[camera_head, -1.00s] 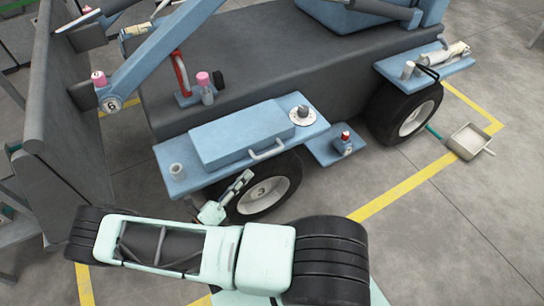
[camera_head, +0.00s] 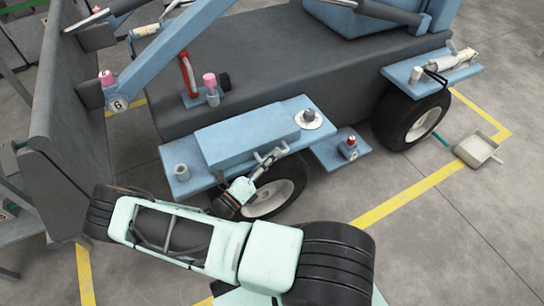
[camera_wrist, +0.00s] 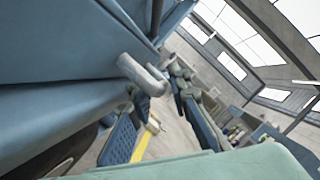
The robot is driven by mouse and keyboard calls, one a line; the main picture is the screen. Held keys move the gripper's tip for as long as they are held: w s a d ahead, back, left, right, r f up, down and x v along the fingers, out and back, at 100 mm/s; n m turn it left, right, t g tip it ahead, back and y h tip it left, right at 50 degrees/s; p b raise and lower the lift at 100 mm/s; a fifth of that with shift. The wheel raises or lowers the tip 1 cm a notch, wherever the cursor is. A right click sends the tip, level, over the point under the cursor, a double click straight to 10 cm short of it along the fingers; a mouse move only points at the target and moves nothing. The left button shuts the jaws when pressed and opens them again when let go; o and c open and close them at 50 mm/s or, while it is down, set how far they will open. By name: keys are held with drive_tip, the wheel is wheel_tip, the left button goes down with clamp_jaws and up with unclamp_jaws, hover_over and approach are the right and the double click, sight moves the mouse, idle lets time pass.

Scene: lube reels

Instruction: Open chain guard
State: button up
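The chain guard appears to be the blue box-like cover (camera_head: 248,132) on the blue side platform of the machine. It lies flat and looks closed. Its grey bar handle is on the front face, partly hidden by my gripper (camera_head: 266,157) in the head view. In the wrist view the handle (camera_wrist: 145,75) stands out from the blue face (camera_wrist: 60,45), with my gripper's dark finger (camera_wrist: 180,78) close to its right side. I cannot tell whether they touch. The finger spacing is unclear.
A grey cup (camera_head: 181,172) and a round white-and-grey fitting (camera_head: 310,117) flank the cover. A lower blue step holds a red-topped item (camera_head: 348,147). A wheel (camera_head: 270,192) sits below the platform. A tray (camera_head: 477,148) lies on the floor at right.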

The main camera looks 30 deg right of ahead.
clamp_jaws()
drive_tip(key=shift+r, duration=0.1)
